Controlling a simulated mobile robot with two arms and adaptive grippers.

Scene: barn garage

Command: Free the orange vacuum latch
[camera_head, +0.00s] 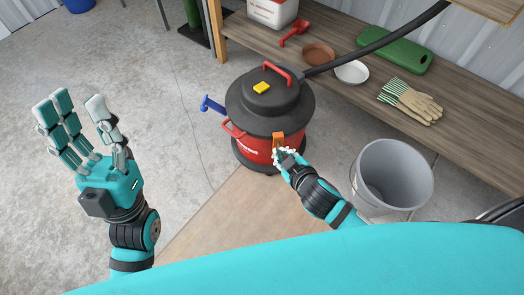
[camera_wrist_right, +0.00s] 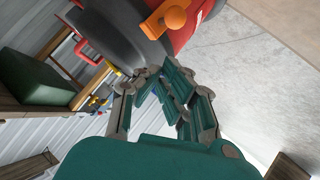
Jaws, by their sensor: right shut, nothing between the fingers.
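A red and black canister vacuum (camera_head: 270,108) stands on the floor, with a red top handle and a black hose. Its orange latch (camera_head: 278,138) is on the side facing me, at the body's upper edge. In the right wrist view the orange latch (camera_wrist_right: 166,18) is at the top, beyond the fingers. My right gripper (camera_head: 281,156) is just below the latch in the head view, its fingers curled shut and empty. Whether it touches the latch is unclear. My left gripper (camera_head: 82,128) is raised at the left, open and empty, away from the vacuum.
A grey bucket (camera_head: 391,176) stands right of my right arm. A wooden bench (camera_head: 460,120) behind holds work gloves (camera_head: 412,100), a green case (camera_head: 395,52), bowls and a red scoop (camera_head: 295,33). A blue-handled part (camera_head: 212,105) sticks out left of the vacuum. Left floor is clear.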

